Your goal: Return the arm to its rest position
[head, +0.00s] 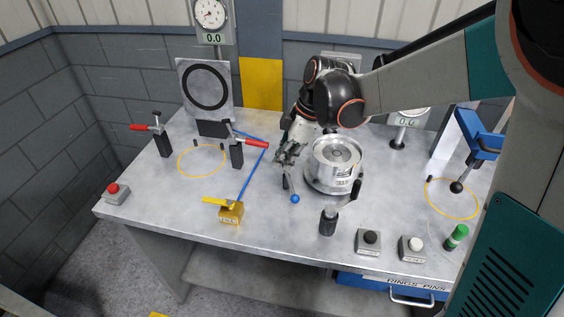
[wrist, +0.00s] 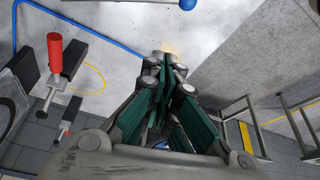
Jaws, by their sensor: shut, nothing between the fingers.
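My gripper (head: 285,161) hangs over the middle of the metal bench, between the red-handled clamp and the round metal clutch fixture, pointing down. In the wrist view my gripper (wrist: 168,58) has its green-padded fingers together at the tips, with nothing between them. My arm reaches in from the right of the head view and bends down at a dark joint. The small blue-knobbed lever (head: 294,198) stands just below the fingertips in the head view. I cannot tell whether the fingers touch anything.
The metal clutch fixture (head: 335,163) stands close to the right of my gripper. A red-handled clamp (head: 237,150) stands to the left, and a yellow valve (head: 231,213) sits at the front with a blue hose (head: 250,178). Push buttons line the front edge.

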